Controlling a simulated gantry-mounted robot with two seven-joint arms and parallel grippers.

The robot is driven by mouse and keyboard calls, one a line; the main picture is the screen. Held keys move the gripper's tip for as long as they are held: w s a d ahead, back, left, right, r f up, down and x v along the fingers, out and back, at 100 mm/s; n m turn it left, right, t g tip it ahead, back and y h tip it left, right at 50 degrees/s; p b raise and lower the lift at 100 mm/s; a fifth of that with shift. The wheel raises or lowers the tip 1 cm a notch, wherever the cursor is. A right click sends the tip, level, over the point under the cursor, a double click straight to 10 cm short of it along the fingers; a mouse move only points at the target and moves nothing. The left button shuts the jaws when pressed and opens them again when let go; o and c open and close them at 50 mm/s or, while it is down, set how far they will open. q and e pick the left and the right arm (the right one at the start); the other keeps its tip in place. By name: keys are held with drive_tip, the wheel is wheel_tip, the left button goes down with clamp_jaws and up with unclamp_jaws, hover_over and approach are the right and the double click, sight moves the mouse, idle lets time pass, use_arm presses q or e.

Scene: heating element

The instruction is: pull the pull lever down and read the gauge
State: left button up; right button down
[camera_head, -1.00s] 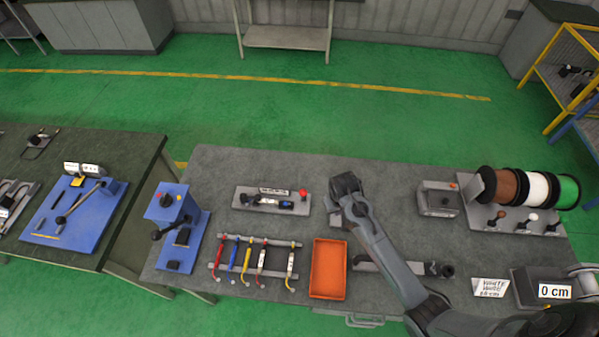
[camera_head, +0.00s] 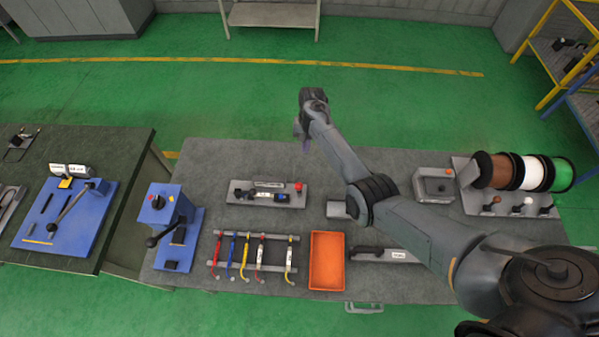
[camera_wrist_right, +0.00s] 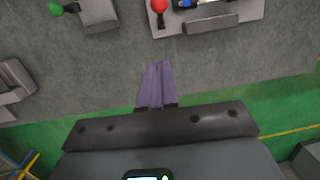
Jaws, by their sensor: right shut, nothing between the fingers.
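A blue stand (camera_head: 158,203) with a black-knobbed lever (camera_head: 152,241) is at the left end of the grey table. Its lever sticks out toward the lower left. A flat grey plate (camera_head: 238,198) carries a small device and a red knob (camera_head: 298,187); the red knob also shows at the top of the right wrist view (camera_wrist_right: 159,6). I cannot tell which part is the gauge, and no reading is legible. My left gripper is not in view.
An orange tray (camera_head: 327,262) and a rack of colored hooked tools (camera_head: 253,262) lie at the table's front. Brown, white and green spools (camera_head: 533,172) stand at the right. A dark table (camera_head: 105,150) with a blue board (camera_head: 85,230) is at the left.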

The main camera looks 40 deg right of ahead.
drive_tip(key=shift+f, duration=0.15)
drive_tip(key=b, duration=0.8)
hover_over(299, 189)
drive_tip(key=w+d, duration=0.5)
drive_tip(key=d, duration=0.1)
wheel_tip(299, 189, down, 10)
drive_tip(key=shift+s+a+f+p, duration=0.4)
drive_tip(key=shift+s+a, duration=0.15)
drive_tip(key=shift+a, duration=0.15)
drive_tip(key=shift+s+a+f+p, duration=0.25)
drive_tip(key=shift+s+a+f, duration=0.15)
drive_tip(key=shift+s+a, duration=0.25)
drive_tip(key=shift+w, duration=0.2)
